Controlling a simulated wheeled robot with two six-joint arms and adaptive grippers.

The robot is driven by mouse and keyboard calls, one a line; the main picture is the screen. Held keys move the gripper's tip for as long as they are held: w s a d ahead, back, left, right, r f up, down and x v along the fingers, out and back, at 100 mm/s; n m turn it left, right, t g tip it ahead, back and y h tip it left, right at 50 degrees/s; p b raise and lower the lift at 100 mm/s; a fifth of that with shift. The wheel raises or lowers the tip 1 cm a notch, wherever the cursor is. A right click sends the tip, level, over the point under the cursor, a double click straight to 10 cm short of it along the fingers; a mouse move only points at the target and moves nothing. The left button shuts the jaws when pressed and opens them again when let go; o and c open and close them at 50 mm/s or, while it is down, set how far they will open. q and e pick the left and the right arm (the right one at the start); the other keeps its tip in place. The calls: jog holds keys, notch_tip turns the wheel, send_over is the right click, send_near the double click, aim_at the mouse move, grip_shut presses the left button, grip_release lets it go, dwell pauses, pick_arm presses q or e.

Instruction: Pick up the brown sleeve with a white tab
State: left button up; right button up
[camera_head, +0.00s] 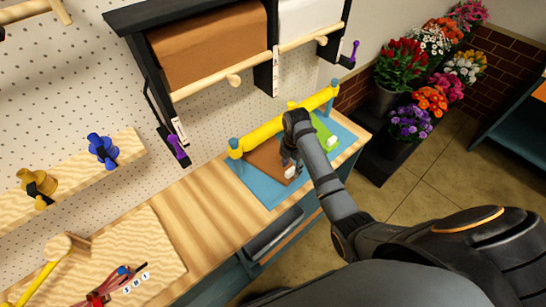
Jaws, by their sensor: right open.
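The brown sleeve (266,160) lies on a blue mat (246,180) at the right end of the wooden worktop, under a yellow bar (262,133). Its white tab (290,172) shows at the near right corner. My right gripper (287,160) is just above the sleeve, close to the tab. It is open, and its fingers are small and partly hidden by my own arm. I cannot tell whether it touches the sleeve. My left gripper is not in view.
A green sleeve (323,131) with a white tab (332,141) lies beside the brown one, beyond my right arm. The yellow bar stands on blue posts across the mat. Paper rolls (209,50) hang above. Flower buckets (385,100) stand right. The worktop's middle (195,222) is clear.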

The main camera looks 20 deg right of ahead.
notch_tip(320, 180, down, 2)
jog(key=shift+s+a+f, duration=0.1)
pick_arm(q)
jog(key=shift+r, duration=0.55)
pick_arm(e)
jog(key=shift+f, duration=0.3)
grip_shut()
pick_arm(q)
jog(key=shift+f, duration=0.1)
